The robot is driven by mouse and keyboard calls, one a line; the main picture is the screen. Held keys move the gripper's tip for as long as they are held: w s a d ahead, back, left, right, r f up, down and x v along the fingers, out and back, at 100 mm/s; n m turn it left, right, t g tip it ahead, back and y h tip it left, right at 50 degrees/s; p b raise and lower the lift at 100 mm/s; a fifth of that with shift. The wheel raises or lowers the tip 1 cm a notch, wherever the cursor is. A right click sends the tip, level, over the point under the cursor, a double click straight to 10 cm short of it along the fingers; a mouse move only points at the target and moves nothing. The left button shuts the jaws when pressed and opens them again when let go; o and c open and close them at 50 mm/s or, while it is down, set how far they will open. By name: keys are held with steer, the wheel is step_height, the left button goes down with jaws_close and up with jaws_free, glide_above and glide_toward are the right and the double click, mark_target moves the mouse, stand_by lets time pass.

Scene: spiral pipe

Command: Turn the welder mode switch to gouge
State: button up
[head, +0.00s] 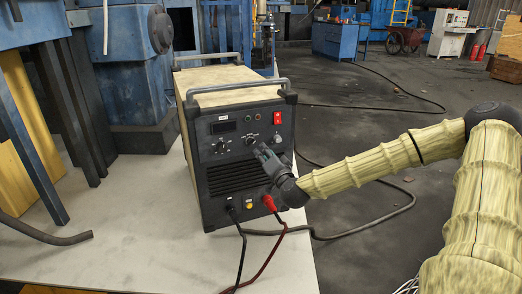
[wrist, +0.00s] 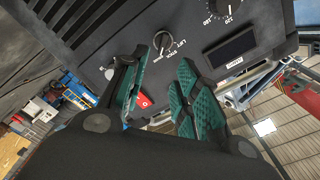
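The welder (head: 232,100) stands on a pale table, its dark front panel facing the camera. The mode switch is a small dark knob (head: 250,140) at the middle of the panel; in the wrist view this knob (wrist: 162,41) has small white lettering around it, with "LIFT" legible. I cannot read a gouge label or tell surely which mode the knob points at. My gripper (head: 263,151) is just in front of the panel, below and right of the knob. In the wrist view my gripper (wrist: 161,64) has its teal-padded fingers apart, with the knob beyond the gap, apparently untouched.
A numbered dial (wrist: 221,7) and a display (wrist: 231,52) are beside the mode knob. A red power switch (head: 277,118) is at the panel's upper right. Red and black cables (head: 270,203) plug in low on the front. Blue machinery (head: 125,75) stands at left.

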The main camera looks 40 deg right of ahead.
steer(key=shift+v, duration=1.25)
steer(key=s+a+f+n+g+y, duration=0.2)
steer(key=s+a+f+n+g, duration=0.15)
steer(key=a+f, duration=0.45)
steer(key=s+a+f+n+g+y, duration=0.2)
steer(key=s+a+f, duration=0.25)
steer(key=f, duration=0.45)
steer(key=s+a+f+n+g+y, duration=0.2)
steer(key=s+a+f+n+g, duration=0.15)
steer(key=a+f, duration=0.45)
steer(key=s+a+f+n+g+h, duration=0.1)
steer(key=s+a+f+g, duration=0.15)
steer(key=s+f, duration=0.55)
steer(key=s+a+f+n+g, duration=0.1)
steer(key=s+a+f+g, duration=0.15)
steer(key=s, duration=0.95)
steer(key=s+a+f+n+g+h, duration=0.1)
steer(key=s+f+n+g, duration=0.15)
steer(key=s+f, duration=0.55)
step_height(320, 180, up, 28)
steer(key=s+p, duration=0.2)
steer(key=p, duration=2.4)
steer(key=shift+m+g, duration=0.45)
steer(key=shift+a+f, duration=0.1)
